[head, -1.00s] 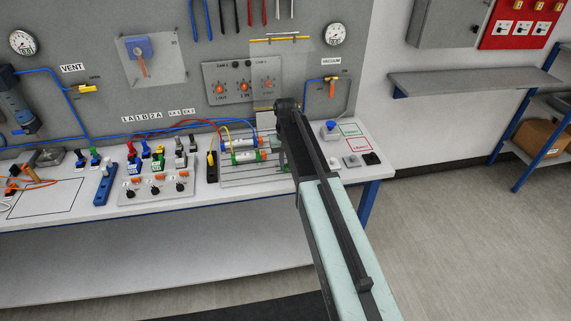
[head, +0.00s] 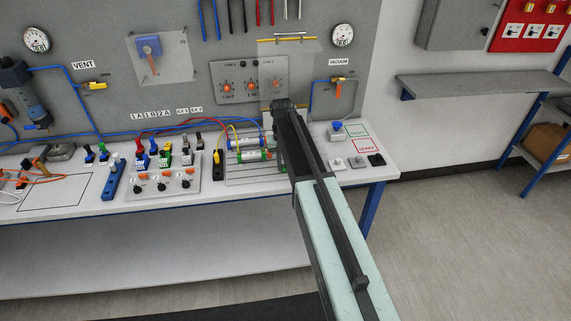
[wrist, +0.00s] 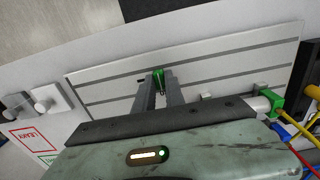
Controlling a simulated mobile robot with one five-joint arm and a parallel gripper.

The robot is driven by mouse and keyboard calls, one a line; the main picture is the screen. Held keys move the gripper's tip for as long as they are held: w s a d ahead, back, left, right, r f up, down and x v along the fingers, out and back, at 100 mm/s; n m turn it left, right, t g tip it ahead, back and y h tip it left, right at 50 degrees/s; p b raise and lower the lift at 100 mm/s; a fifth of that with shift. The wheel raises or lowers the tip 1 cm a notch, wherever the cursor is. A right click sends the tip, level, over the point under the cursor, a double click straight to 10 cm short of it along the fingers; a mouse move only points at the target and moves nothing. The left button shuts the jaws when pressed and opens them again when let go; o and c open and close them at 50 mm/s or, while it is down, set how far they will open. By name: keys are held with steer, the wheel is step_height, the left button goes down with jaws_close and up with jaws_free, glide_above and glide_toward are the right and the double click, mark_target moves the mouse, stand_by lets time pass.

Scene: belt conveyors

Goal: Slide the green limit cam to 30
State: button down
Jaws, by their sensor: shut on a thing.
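The green limit cam (wrist: 158,80) shows in the wrist view as a small green piece between the tips of my gripper (wrist: 160,84). My gripper is shut on it, over a light slotted plate (wrist: 210,60). In the head view my arm covers the cam and the fingertips. The same plate (head: 240,176) lies on the bench, with cylinders with green end caps (head: 252,155) at its back. I cannot read any scale mark beside the cam.
A valve block with several black knobs (head: 163,184) stands left of the plate. Blue and yellow hoses (head: 222,133) run to the cylinders. Grey and black blocks (head: 357,162) sit near the bench's right end. A panel with orange dials (head: 251,86) is on the wall behind.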

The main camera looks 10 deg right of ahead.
steer(key=c, duration=1.4)
jaws_free()
steer(key=shift+a, duration=0.55)
steer(key=shift+d, duration=0.25)
steer(key=shift+r, duration=0.3)
step_height(320, 180, up, 8)
steer(key=p, duration=0.8)
steer(key=shift+f, duration=0.35)
steer(key=shift+f, duration=0.15)
steer(key=s+a+f+n+b, duration=0.1)
steer(key=s+f+b, duration=0.1)
steer(key=s, duration=2)
steer(key=shift+s+a, duration=0.25)
